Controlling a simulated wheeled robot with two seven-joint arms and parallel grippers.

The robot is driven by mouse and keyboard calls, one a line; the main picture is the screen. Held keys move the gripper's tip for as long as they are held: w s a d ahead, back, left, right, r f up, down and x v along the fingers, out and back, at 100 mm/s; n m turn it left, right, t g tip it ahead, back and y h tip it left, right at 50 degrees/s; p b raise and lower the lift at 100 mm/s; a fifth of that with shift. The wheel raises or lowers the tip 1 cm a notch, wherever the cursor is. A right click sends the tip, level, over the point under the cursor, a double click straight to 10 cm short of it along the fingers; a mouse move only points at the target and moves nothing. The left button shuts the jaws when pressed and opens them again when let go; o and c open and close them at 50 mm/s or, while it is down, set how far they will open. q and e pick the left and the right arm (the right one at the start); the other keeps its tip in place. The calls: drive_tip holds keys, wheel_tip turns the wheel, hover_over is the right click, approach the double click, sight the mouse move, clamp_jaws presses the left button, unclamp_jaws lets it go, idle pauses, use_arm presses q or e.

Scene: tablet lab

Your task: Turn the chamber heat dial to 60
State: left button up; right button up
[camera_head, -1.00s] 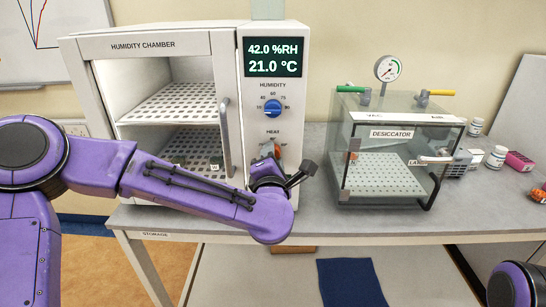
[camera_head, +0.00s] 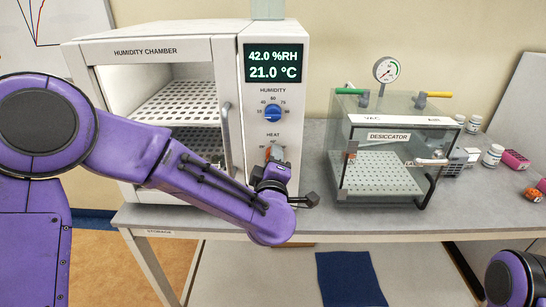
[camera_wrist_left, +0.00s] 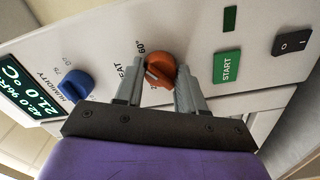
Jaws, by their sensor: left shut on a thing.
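The orange heat dial (camera_wrist_left: 160,68) sits on the front panel of the white humidity chamber (camera_head: 155,47), below the blue humidity dial (camera_head: 272,113). In the left wrist view it lies between the two grey fingers of my left gripper (camera_wrist_left: 160,80), which are shut on it from both sides. A 60° mark shows beside the dial; the exact setting of its pointer I cannot tell. In the head view my left gripper (camera_head: 273,165) is at the panel and hides most of the dial. The display (camera_head: 274,60) reads 42.0 %RH and 21.0 °C. My right gripper is out of view.
The chamber door's handle (camera_head: 227,140) is left of the dial. A glass desiccator (camera_head: 388,134) stands to the right, with free bench between.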

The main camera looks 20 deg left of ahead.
use_arm(q)
drive_tip(key=shift+m, duration=0.6)
drive_tip(key=shift+f, duration=0.1)
drive_tip(key=o, duration=1)
drive_tip(key=shift+o, duration=0.2)
drive_tip(key=shift+s, duration=0.1)
drive_tip(key=b+v, duration=0.2)
drive_tip(key=v, duration=0.8)
drive_tip(key=shift+s, duration=0.2)
drive_tip(key=shift+d, duration=0.1)
